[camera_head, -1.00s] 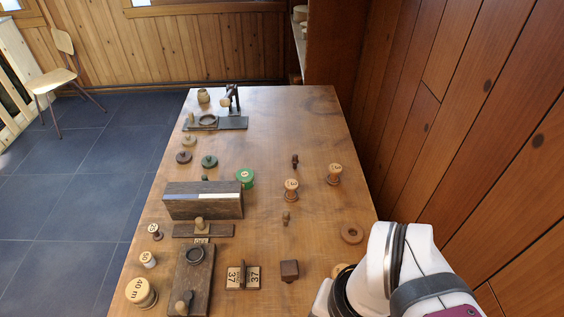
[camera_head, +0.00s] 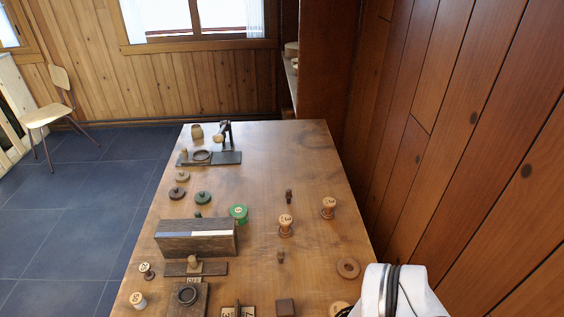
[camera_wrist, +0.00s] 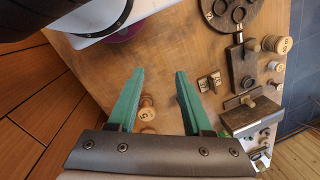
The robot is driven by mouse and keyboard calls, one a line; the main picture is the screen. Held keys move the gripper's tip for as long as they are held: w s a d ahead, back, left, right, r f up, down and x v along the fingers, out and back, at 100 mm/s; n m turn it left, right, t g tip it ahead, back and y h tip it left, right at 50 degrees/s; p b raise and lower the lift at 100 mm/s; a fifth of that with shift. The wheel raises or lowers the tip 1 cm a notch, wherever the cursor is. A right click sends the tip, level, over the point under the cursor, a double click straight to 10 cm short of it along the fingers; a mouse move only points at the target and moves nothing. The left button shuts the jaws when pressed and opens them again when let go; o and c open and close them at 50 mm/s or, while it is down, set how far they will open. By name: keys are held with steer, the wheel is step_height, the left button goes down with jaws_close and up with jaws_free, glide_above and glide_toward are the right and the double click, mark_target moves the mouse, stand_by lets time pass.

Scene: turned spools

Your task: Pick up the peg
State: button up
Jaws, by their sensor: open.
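Two small turned pegs stand on the table in the head view: a dark one (camera_head: 289,196) right of centre, and a lighter brown one (camera_head: 281,257) nearer to me. I cannot tell which is the task's peg. My gripper (camera_wrist: 159,72) shows in the wrist view with its two green fingers wide apart and nothing held between them. The gripper is outside the head view, where only my white arm shows at the lower right.
Numbered spools (camera_head: 286,226) and (camera_head: 328,208) stand near the pegs, with a wooden ring (camera_head: 347,268) at the right.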

steer(key=shift+o, duration=1.1)
